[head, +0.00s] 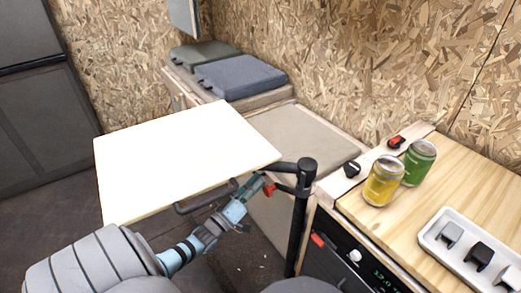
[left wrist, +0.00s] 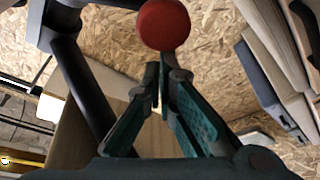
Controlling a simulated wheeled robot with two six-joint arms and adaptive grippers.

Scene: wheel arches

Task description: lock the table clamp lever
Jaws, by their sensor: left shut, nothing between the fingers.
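The table clamp (head: 307,170) is black and sits at the top of a black post (head: 297,232), beside the right corner of the pale tabletop (head: 180,160). Its lever ends in a red knob (head: 269,190), low and left of the post. In the left wrist view the red knob (left wrist: 163,25) is round and lies just beyond the fingertips. My left gripper (head: 262,183) has green fingers, shut and empty, close by the knob. I cannot tell whether they touch it. The wrist view shows the fingertips (left wrist: 164,78) together. My right gripper is not in view.
A black handle (head: 205,197) runs along the tabletop's near edge. At right a wooden counter (head: 470,170) holds a yellow can (head: 384,182), a green can (head: 419,163) and a white tray (head: 436,238) of switches. A bench with dark cushions (head: 240,76) stands behind.

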